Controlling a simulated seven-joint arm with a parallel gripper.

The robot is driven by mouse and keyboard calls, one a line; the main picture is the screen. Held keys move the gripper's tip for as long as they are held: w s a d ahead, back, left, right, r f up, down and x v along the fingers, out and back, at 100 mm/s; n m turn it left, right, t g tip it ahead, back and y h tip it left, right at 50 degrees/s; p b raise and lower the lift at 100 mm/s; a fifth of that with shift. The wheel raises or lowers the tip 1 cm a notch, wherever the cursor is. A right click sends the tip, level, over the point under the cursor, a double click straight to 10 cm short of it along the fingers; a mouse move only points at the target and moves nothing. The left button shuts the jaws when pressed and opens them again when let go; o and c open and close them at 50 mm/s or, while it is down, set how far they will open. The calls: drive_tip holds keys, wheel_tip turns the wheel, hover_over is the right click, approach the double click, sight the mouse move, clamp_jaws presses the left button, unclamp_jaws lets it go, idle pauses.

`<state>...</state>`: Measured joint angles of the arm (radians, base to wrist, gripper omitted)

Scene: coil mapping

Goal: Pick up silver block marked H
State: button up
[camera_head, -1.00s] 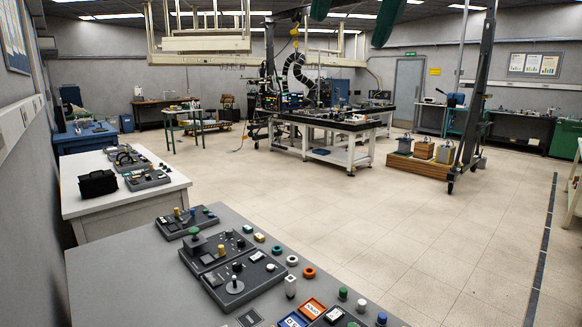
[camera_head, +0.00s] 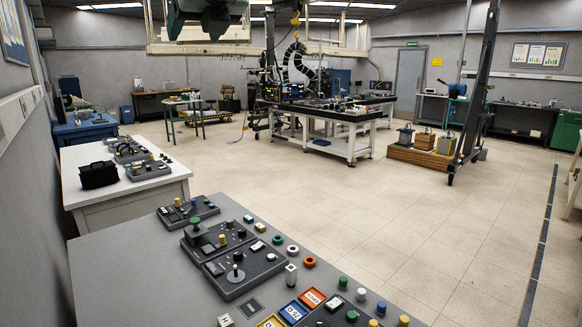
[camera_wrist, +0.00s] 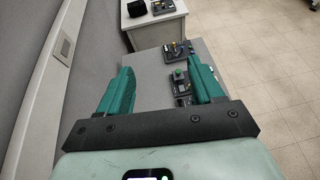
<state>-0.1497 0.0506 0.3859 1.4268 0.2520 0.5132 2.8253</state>
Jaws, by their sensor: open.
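A small silver block marked H (camera_head: 225,320) stands on the grey table (camera_head: 130,255), at the bottom edge of the head view, partly cut off. I cannot make it out in the wrist view. My gripper (camera_wrist: 160,65) is open and empty, its two teal fingers wide apart over the far part of the table. In the head view a dark part of my gripper hangs at the top edge, well above the block in the picture.
A white table with a black bag (camera_head: 98,175) stands farther back. The table's left part is bare.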

hover_over(226, 322)
drive_tip(key=s+d, duration=0.2)
wheel_tip(226, 322, down, 17)
drive_tip(key=f, duration=4.9)
drive_tip(key=shift+a+f, duration=0.2)
drive_tip(key=shift+f, duration=0.1)
wheel_tip(226, 322, down, 3)
drive_tip(key=shift+r, duration=0.1)
drive_tip(key=shift+x, duration=1.15)
drive_tip(key=shift+w+a, duration=0.2)
drive_tip(key=shift+w, duration=0.15)
drive_tip(key=shift+c, duration=0.2)
